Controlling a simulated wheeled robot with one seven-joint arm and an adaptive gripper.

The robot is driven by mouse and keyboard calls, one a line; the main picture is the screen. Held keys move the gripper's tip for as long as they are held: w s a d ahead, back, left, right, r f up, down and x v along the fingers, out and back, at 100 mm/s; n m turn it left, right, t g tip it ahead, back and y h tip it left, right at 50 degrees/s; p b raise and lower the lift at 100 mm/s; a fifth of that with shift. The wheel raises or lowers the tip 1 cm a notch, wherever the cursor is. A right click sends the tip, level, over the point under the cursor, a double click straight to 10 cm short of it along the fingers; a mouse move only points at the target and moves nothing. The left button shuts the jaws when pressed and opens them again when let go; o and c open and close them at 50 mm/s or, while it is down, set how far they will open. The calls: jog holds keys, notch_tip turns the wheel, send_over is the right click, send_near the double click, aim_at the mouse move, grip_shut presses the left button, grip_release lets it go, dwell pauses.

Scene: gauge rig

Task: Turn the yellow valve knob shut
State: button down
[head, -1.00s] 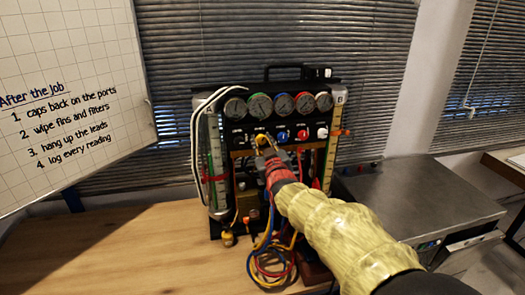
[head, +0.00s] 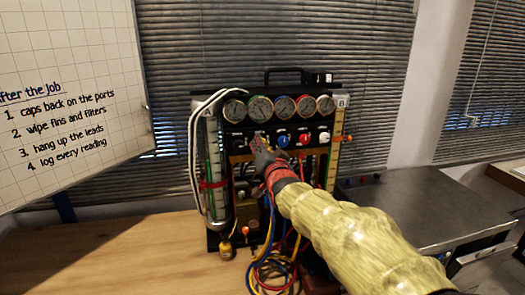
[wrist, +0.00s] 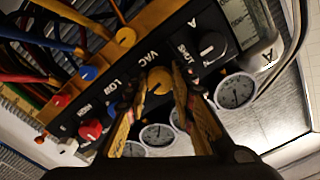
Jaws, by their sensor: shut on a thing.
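The yellow valve knob (wrist: 160,80) is on the black panel of the gauge rig (head: 235,170), by the "VAC" label in the wrist view. My gripper (head: 258,143) reaches the panel from the front right. In the wrist view its two fingers (wrist: 159,88) stand on either side of the yellow knob, shut on it. In the head view the fingers mostly hide the knob. A black knob (wrist: 213,47) sits beside it near the "SHUT" label.
Blue (head: 283,140), red (head: 303,139) and white (head: 323,137) knobs line the panel to the right, under several round gauges (head: 284,107). Coloured hoses (head: 272,262) hang below my gripper. The wooden table (head: 120,255) is clear at left.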

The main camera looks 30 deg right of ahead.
jog(key=shift+f+m+b, duration=0.1)
jog(key=shift+m+b, duration=0.2)
jog(key=shift+m, duration=0.6)
jog(key=c, duration=1.5)
grip_release()
jog(key=v, duration=1.2)
